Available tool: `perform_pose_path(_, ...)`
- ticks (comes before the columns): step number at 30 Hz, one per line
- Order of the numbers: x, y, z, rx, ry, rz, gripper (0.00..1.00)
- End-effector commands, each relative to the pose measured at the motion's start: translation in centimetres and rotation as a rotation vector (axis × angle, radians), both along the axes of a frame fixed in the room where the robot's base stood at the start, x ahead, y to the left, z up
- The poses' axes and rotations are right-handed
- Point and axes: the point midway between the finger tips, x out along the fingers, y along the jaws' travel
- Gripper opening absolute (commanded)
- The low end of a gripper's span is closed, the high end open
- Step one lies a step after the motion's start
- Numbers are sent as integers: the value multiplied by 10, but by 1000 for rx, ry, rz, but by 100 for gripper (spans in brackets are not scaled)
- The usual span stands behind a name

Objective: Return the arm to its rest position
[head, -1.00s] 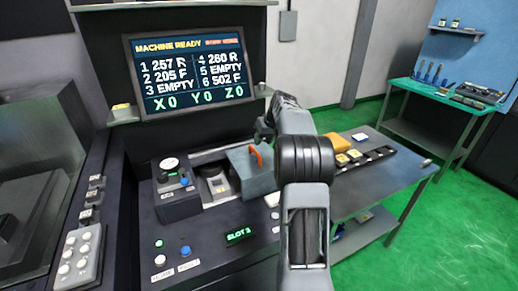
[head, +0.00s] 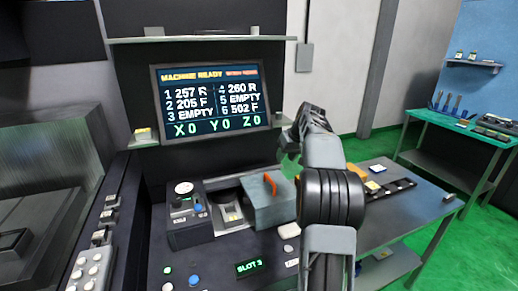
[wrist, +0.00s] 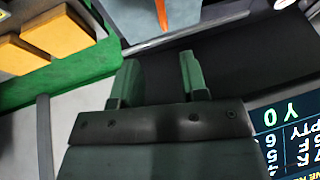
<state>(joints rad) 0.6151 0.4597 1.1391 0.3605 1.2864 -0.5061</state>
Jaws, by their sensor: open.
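My arm rises from the bottom of the head view and bends near the top, right of the screen. My gripper (wrist: 158,80) shows in the wrist view with its two green fingers apart and nothing between them. In the head view the fingers (head: 287,145) are small and partly hidden by the wrist. The gripper is in the air, above and behind the grey box with the orange handle (head: 262,208), and apart from it.
The screen (head: 212,100) reads MACHINE READY, with slots 3 and 5 EMPTY. A small SLOT 3 display (head: 249,267) glows on the console. A side table (head: 420,200) with a dark tray stands right. A green-topped bench (head: 455,124) is behind it. Open green floor lies between.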

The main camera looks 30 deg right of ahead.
Motion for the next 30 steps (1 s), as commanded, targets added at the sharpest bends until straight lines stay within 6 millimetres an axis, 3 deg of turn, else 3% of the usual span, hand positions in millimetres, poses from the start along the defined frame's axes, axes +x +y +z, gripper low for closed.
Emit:
perform_pose_path(8,1,-1,0,8,-2,-28,40)
perform_pose_path(9,1,-4,-4,8,3,-70,40)
perform_pose_path(12,-12,-4,-42,31,79,-158,40)
perform_pose_path(14,-25,6,-53,30,116,-197,40)
perform_pose_path(20,-84,91,-74,-23,197,-226,40)
perform_pose_path(24,-141,159,-86,-86,208,-170,40)
perform_pose_path(30,-210,222,-103,-159,174,-37,40)
